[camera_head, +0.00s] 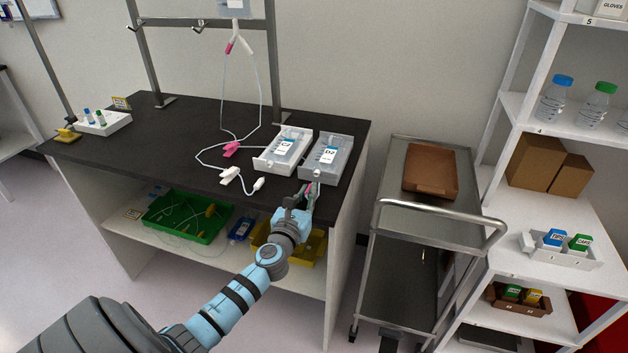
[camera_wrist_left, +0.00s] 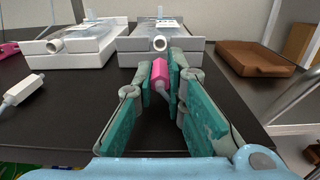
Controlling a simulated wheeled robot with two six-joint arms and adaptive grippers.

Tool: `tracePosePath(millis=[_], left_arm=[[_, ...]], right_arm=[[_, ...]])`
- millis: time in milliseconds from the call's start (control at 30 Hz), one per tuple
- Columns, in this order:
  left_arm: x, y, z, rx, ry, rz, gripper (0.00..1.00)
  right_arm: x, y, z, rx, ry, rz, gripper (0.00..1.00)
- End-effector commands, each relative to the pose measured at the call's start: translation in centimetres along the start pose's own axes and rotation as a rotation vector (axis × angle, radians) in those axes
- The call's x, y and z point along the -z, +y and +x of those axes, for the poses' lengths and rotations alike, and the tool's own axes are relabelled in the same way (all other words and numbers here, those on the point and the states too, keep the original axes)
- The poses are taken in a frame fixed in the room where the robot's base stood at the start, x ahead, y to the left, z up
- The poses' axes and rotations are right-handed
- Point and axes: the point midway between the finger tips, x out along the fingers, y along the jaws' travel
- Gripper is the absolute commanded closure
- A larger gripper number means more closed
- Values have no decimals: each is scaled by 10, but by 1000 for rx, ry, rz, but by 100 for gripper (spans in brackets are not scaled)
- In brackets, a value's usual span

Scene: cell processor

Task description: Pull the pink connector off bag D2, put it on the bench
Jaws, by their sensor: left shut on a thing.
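Bag D2 (camera_head: 323,168) lies in a white tray at the bench's right end. In the wrist view the D2 tray (camera_wrist_left: 188,45) has a white port (camera_wrist_left: 159,44) facing me, its round open end showing. My left gripper (camera_head: 309,192) is at the bench's front edge, just in front of D2. It is shut on the pink connector (camera_wrist_left: 160,70), which also shows between the fingers in the wrist view. The connector's far end appears apart from the port, with a small gap. My right gripper is not in view.
The bag C2 tray (camera_head: 265,163) stands left of D2. White tubing with a pink clamp (camera_head: 231,149) and white connectors (camera_head: 230,174) lies on the dark bench (camera_head: 175,145). A steel cart (camera_head: 400,150) with a brown tray (camera_head: 431,190) stands right. The bench's left middle is clear.

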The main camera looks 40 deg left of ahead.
Motion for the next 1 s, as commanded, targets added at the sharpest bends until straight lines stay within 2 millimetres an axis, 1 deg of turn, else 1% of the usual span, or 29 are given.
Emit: tracePosePath(millis=[167,200,267,300,333,567,667,767,867,1000], left_arm=[[4,0,0,0,0,0,100],[4,0,0,0,0,0,84],[4,0,0,0,0,0,74],[4,0,0,0,0,0,68],[4,0,0,0,0,0,65],[4,0,0,0,0,0,65],[4,0,-4,1,0,0,65],[4,0,-19,1,1,0,65],[5,0,-46,3,4,0,65],[6,0,-86,1,6,0,65]], right_arm=[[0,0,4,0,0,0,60],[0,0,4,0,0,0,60],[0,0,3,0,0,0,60],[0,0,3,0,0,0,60],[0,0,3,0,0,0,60],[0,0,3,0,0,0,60],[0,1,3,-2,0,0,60],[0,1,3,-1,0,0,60],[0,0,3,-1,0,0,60],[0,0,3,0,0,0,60]])
